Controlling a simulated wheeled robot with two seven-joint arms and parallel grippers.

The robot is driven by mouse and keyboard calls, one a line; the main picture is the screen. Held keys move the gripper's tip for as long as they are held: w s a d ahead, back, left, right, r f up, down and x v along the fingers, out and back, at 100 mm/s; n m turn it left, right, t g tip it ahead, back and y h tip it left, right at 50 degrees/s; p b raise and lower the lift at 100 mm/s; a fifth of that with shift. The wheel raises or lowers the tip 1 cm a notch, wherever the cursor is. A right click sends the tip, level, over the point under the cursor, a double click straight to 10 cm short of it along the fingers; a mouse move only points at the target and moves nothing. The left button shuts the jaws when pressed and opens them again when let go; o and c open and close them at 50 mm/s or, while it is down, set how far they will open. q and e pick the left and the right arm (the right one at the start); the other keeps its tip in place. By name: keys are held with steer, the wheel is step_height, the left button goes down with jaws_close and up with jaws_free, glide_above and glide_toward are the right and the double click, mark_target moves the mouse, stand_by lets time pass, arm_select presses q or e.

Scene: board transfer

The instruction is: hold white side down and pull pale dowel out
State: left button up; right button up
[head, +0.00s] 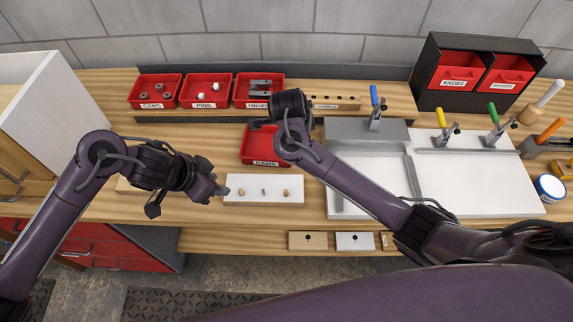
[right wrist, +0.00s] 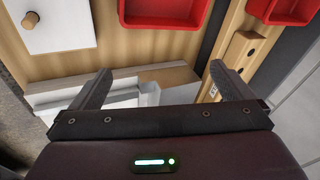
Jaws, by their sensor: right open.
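The white side (head: 233,198) is a flat white board lying at the front of the bench. Two pale dowels (head: 286,192) stand in it, with a small grey metal pin (head: 263,191) between them. The white side (right wrist: 65,30) and one pale dowel (right wrist: 30,19) show at the upper left of the right wrist view. My left gripper (head: 187,200) is open at the board's left end, with one finger close to the board; contact is unclear. My right gripper (right wrist: 161,69) is open and empty, raised behind the board; in the head view its arm partly covers it.
A red cams bin (head: 259,146) stands behind the white side. Red bins (head: 157,104) line the back. A white fixture with upright clamps (head: 441,125) fills the right. A white cabinet (head: 40,105) stands left.

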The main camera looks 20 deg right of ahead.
mark_target(287, 188)
steer(key=s+a+g+y, duration=0.1)
steer(key=s, duration=0.1)
steer(key=s+a+f+m+g, duration=0.1)
steer(key=s+a, duration=0.1)
steer(key=s, duration=0.1)
steer(key=s+a+f+m+g+y, duration=0.1)
steer(key=s+a, duration=0.1)
steer(key=s, duration=0.1)
steer(key=shift+s+a+g+y, duration=0.1)
steer(key=shift+a+g+y, duration=0.1)
steer(key=shift+g+y, duration=0.1)
steer(key=shift+s+a+f, duration=0.1)
steer(key=shift+s+f, duration=0.05)
steer(key=shift+f, duration=0.15)
step_height(287, 188, down, 7)
steer(key=shift+f, duration=0.15)
steer(key=shift+c, duration=0.4)
